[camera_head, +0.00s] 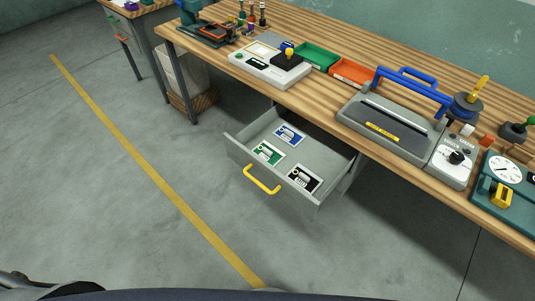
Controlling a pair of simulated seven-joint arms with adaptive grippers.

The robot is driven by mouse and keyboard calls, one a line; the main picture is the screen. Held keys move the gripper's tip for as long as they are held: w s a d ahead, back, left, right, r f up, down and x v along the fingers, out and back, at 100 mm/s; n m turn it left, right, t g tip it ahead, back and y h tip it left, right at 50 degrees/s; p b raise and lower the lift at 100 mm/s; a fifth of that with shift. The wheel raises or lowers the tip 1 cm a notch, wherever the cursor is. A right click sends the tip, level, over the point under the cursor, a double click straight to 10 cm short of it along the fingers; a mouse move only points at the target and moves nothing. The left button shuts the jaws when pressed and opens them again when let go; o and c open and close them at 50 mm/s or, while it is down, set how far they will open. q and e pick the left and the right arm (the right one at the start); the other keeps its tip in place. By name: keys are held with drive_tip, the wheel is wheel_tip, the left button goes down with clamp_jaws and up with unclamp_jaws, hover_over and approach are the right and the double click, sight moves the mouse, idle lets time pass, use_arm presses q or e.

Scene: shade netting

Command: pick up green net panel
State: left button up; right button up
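The open grey drawer (237,148) under the bench holds three flat packets with printed faces. The green one (268,153), which looks like the green net panel, lies flat at the left, near the yellow handle. A blue one (289,134) lies behind it and a black one (305,179) lies to its right. The packets are apart from each other. Neither of my grippers is in view.
The yellow drawer handle (261,180) sticks out in front. On the wooden bench (335,97) stand a heat-sealer-like machine with a blue handle (412,92), a grey device (270,69), a green tray (316,56) and an orange tray (353,73). The floor before the drawer is clear.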

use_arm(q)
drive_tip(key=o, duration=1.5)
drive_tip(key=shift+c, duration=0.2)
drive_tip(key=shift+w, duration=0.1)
